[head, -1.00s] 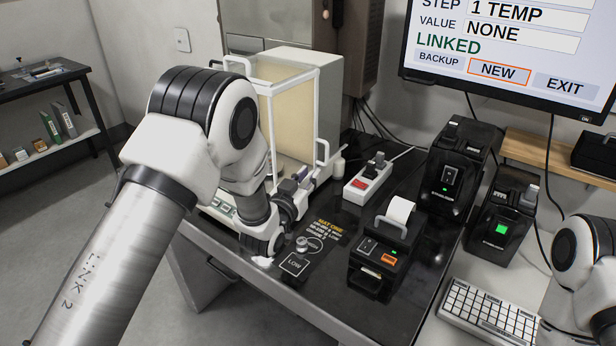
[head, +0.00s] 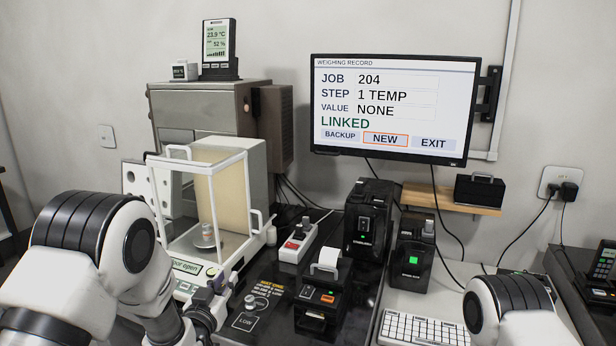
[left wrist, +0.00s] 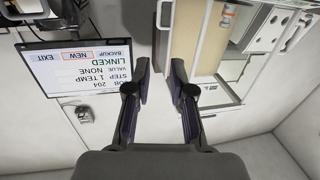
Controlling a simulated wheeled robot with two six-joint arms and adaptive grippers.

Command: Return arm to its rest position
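My left arm (head: 85,260) comes in from the left in the head view. Its gripper (head: 222,286) is small and partly hidden there, by the front right corner of the glass-sided balance (head: 182,252). In the left wrist view my left gripper (left wrist: 160,78) has its two fingers apart with nothing between them. Only an upper part of my right arm (head: 510,308) shows at the lower right of the head view; its gripper is out of view.
A metal weight (head: 205,236) stands inside the balance. Another small weight (head: 250,302) stands by the LOW pad (head: 243,323). A printer (head: 322,295), power strip (head: 298,243), two stabilizers (head: 368,222) and a keyboard (head: 420,330) crowd the table. The monitor (head: 393,108) hangs behind.

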